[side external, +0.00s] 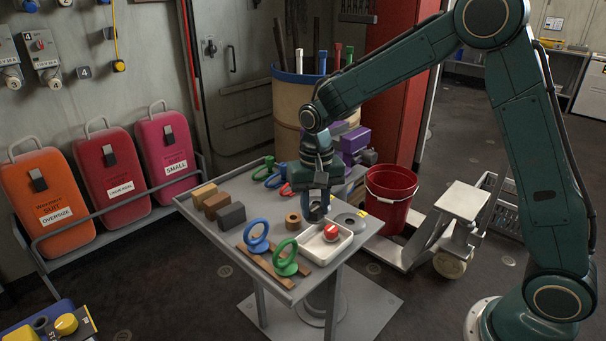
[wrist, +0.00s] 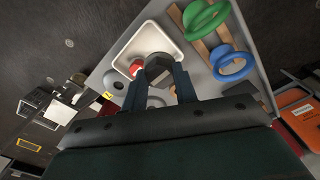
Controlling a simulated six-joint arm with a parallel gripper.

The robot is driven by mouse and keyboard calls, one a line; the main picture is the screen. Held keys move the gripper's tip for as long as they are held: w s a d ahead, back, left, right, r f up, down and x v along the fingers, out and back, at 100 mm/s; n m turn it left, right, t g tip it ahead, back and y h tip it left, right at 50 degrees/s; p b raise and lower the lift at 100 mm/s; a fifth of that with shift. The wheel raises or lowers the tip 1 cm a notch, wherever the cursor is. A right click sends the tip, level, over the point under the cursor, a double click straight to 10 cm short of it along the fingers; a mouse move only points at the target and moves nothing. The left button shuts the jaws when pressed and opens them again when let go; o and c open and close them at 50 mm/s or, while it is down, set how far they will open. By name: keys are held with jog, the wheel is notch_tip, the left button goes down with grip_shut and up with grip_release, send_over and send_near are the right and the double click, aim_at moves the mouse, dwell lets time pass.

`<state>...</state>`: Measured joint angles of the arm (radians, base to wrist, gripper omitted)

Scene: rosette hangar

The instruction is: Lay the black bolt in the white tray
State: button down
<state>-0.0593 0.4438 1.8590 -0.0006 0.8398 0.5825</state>
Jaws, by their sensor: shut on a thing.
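My gripper (side external: 317,207) points down over the back edge of the white tray (side external: 338,253) in the side view. In the wrist view its two fingers are shut on the black bolt (wrist: 158,67), whose dark six-sided head shows between the fingertips (wrist: 159,84). The bolt appears over the near part of the tray (wrist: 168,44); how high it is above the tray I cannot tell. A red and white round piece (side external: 331,232) sits in the tray, and it shows left of the bolt in the wrist view (wrist: 136,68).
A blue ring piece (side external: 257,235) and a green one (side external: 285,257) stand on wooden strips left of the tray. A brown ring (side external: 293,219) and a grey disc (side external: 350,222) lie near it. Several blocks (side external: 217,205) line the left side. A red bucket (side external: 390,195) stands behind the table.

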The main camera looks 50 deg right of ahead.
aim_at(315, 209)
jog(key=shift+f, duration=1.65)
jog(key=shift+f, duration=0.1)
jog(key=shift+f, duration=2.05)
jog(key=shift+f, duration=0.35)
jog(key=c, duration=1.1)
grip_release()
jog(key=shift+r, duration=0.1)
notch_tip(315, 209, up, 11)
jog(key=shift+r, duration=0.8)
